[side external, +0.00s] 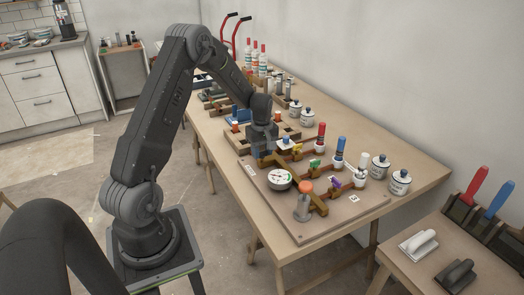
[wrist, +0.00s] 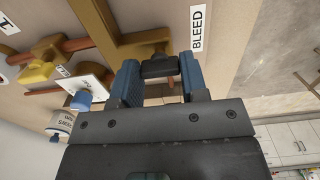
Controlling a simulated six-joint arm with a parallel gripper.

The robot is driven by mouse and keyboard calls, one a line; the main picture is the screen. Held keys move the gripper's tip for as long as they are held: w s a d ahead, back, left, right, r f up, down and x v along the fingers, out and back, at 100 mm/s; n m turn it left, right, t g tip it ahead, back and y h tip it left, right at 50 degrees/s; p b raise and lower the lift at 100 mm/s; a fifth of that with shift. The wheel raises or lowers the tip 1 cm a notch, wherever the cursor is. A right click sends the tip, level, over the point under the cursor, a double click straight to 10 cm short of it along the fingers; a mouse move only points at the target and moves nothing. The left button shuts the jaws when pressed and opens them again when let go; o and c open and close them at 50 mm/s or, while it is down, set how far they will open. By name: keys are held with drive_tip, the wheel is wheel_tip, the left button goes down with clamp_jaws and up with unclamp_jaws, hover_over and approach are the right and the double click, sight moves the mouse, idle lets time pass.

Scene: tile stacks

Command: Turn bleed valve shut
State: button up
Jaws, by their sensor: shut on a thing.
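The bleed valve's black handle (wrist: 160,68) shows in the wrist view beside the white BLEED label (wrist: 198,27), at the end of a brass-coloured pipe (wrist: 132,42). My gripper (wrist: 159,72) is shut on this handle, one blue finger on either side of it. In the side external view my gripper (side external: 262,147) is low over the back-left part of the valve board (side external: 275,213) and hides the bleed valve. The handle's exact angle is hard to tell.
A dial gauge (side external: 279,180) and an orange-topped cylinder (side external: 304,203) stand on the board. Yellow (side external: 296,149), green (side external: 315,164) and purple (side external: 335,182) valve handles line the pipes. Jars (side external: 400,183) stand behind. The board's front-right corner is clear.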

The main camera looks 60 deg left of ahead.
drive_tip(key=shift+m, duration=0.4)
drive_tip(key=m, duration=0.8)
drive_tip(key=shift+m, duration=0.3)
drive_tip(key=m, duration=0.4)
drive_tip(key=shift+m, duration=2.2)
drive_tip(key=o, duration=0.9)
wheel_tip(320, 180, up, 14)
drive_tip(key=shift+f, duration=0.1)
